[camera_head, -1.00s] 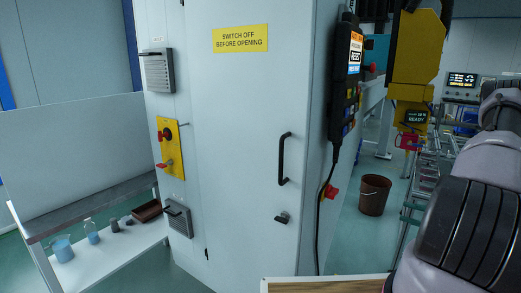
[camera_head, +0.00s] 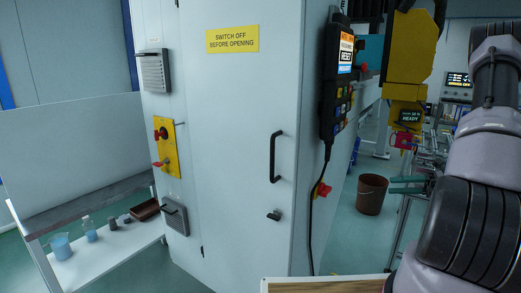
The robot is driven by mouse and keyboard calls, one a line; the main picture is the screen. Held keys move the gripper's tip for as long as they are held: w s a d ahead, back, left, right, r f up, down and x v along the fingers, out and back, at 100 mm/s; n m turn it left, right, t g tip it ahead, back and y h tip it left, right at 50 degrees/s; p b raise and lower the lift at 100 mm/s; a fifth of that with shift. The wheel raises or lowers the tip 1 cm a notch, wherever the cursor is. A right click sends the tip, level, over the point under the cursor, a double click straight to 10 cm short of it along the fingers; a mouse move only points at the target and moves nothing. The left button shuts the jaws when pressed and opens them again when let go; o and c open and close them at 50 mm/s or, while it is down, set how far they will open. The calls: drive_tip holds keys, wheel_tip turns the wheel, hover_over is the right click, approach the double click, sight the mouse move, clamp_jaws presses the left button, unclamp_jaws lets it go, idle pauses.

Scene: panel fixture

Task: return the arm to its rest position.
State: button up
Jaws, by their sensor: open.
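My arm (camera_head: 468,205) stands at the right edge, with its dark ribbed joint in front and grey links rising behind it. My gripper (camera_head: 394,185) shows to the left of the arm as two thin greenish fingers, one above the other with a gap between them. It is open, and I see nothing between the fingers. It is in front of the metal rails and right of the brown bucket in the picture. The gripper's body is mostly hidden behind the arm.
A grey cabinet (camera_head: 228,130) with a black handle (camera_head: 274,157) fills the middle. A black pendant (camera_head: 336,80) hangs on its right side. A yellow machine part (camera_head: 410,60) is near the arm. A brown bucket (camera_head: 371,195) stands on the floor. A bench (camera_head: 95,262) is left.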

drive_tip(key=s+a+r+n+t+h, duration=0.1)
drive_tip(key=s+a+r+n+h, duration=0.3)
drive_tip(key=r+n, duration=0.5)
drive_tip(key=s+a+r+n+h, duration=0.5)
drive_tip(key=a+r+n, duration=0.3)
drive_tip(key=r+n, duration=0.2)
drive_tip(key=s+a+r+n+t+h, duration=0.1)
drive_tip(key=s+a+r+n+h, duration=0.3)
drive_tip(key=r+n, duration=0.6)
drive_tip(key=shift+s+a+n+t, duration=0.3)
drive_tip(key=shift+s+a+n, duration=0.6)
drive_tip(key=shift+s+a, duration=0.15)
